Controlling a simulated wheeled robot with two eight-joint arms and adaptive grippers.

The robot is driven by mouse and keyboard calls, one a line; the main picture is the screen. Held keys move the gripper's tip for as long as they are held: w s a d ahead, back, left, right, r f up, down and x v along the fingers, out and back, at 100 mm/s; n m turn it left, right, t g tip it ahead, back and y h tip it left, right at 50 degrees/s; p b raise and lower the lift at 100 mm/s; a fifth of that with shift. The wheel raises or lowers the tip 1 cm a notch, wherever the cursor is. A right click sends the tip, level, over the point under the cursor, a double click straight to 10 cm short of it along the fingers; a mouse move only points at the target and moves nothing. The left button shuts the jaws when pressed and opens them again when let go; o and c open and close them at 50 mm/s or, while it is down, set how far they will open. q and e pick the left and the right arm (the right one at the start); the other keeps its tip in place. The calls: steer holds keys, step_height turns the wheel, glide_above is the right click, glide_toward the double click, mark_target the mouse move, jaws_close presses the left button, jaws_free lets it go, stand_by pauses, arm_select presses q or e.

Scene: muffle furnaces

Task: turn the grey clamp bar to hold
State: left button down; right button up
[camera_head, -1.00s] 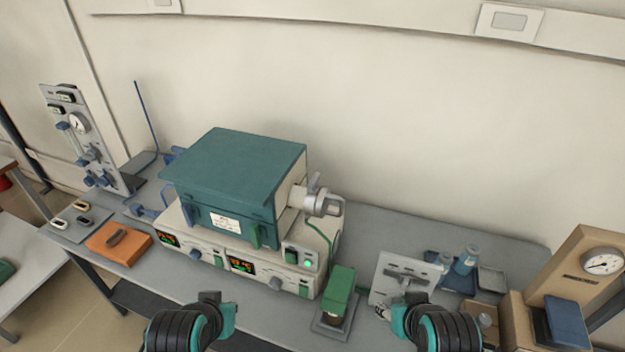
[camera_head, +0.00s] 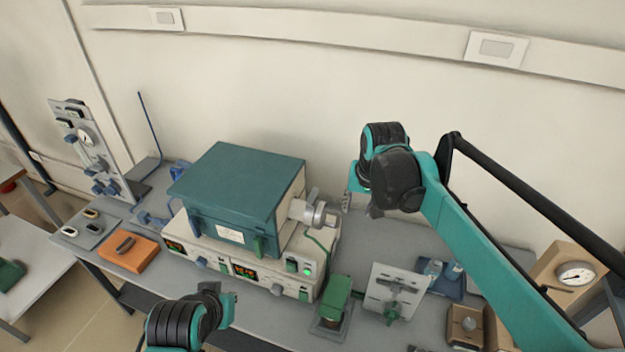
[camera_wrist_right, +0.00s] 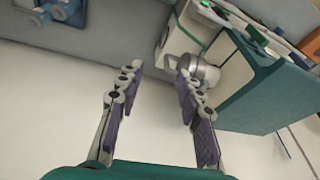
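A grey metal fitting with an upright bar (camera_head: 317,208) sticks out of the right side of the teal-topped furnace (camera_head: 240,185). I take this to be the clamp bar; its marks are too small to read. In the right wrist view the round metal fitting (camera_wrist_right: 200,70) sits just beyond one fingertip, and no contact is clear. My right gripper (camera_head: 350,196) is right of the fitting, and in the right wrist view its fingers (camera_wrist_right: 157,78) are spread apart with nothing between them. My left gripper (camera_head: 225,298) is low in front of the bench, its opening unclear.
A green-topped device (camera_head: 334,298) and an upright pale panel with a handle (camera_head: 378,290) stand right of the furnace. A wooden gauge box (camera_head: 560,262) is at far right. An orange block (camera_head: 112,255) and a gauge stand (camera_head: 90,150) are at left.

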steer(key=w+a+r+g+p, duration=0.2)
steer(key=w+a+p, duration=0.25)
steer(key=w, duration=0.55)
steer(key=m+g+p, duration=0.2)
steer(key=p, duration=0.2)
glide_toward(312, 194)
steer(key=shift+s+f, duration=0.2)
steer(key=shift+a+f, duration=0.1)
steer(key=shift+f, duration=0.6)
step_height(312, 194, down, 7)
steer(key=shift+r, duration=0.1)
jaws_close()
